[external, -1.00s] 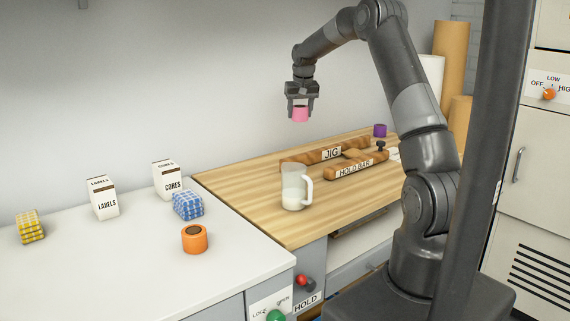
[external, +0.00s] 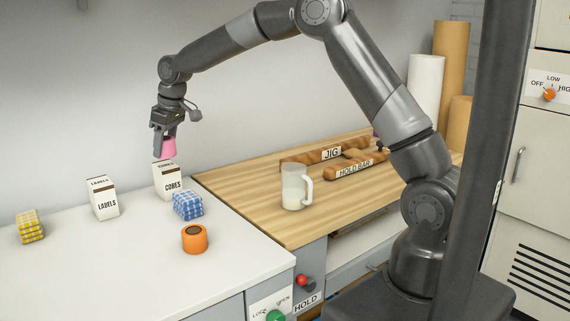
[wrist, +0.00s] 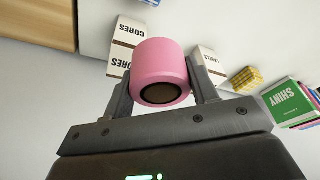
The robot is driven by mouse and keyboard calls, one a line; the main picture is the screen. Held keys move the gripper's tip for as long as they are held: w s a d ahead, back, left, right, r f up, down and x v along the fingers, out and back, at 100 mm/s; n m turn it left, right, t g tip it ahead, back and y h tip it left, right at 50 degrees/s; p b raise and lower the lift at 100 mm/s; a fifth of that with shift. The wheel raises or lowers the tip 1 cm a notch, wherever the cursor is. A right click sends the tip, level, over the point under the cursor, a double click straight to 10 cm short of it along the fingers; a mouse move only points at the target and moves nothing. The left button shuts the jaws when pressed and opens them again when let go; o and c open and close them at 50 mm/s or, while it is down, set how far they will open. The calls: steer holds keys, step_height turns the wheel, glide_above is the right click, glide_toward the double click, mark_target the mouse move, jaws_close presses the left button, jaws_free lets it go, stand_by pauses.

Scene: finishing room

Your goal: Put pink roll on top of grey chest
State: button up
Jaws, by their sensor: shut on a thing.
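The pink roll (external: 169,149) is gripped between the fingers of my gripper (external: 163,151), which is shut on it. It is held in the air and overlaps the top of the CORES box in the external view; the gap between them is hard to judge. In the wrist view the pink roll (wrist: 162,62) sits between both fingers, with its dark core showing. No thing is clearly marked as the grey chest; the white-topped counter with a grey front (external: 110,262) at left may be it.
On the white top stand the CORES box (external: 168,184), LABELS box (external: 105,199), blue checked bundle (external: 188,206), yellow bundle (external: 30,227) and orange roll (external: 195,239). A jug (external: 293,190) and hold bar (external: 356,166) are on the wooden top. A green box (wrist: 288,100) shows in the wrist view.

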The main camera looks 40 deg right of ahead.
steer(key=s+a+n, duration=0.3)
steer(key=s+a, duration=0.4)
steer(key=a, duration=0.5)
glide_above(97, 249)
steer(key=shift+g+y, duration=0.3)
steer(key=shift+g, duration=0.1)
steer(key=f, duration=0.8)
steer(key=d+f, duration=0.1)
steer(key=f, duration=0.3)
steer(key=shift+s, duration=0.3)
steer(key=shift+s+d+x, duration=0.15)
steer(key=shift+x, duration=0.8)
steer(key=shift+s+d+x, duration=0.1)
steer(key=shift+d+x, duration=0.05)
steer(key=shift+x, duration=0.8)
steer(key=shift+f, duration=0.15)
steer(key=o, duration=1)
steer(key=shift+f, duration=0.1)
steer(key=v, duration=1.2)
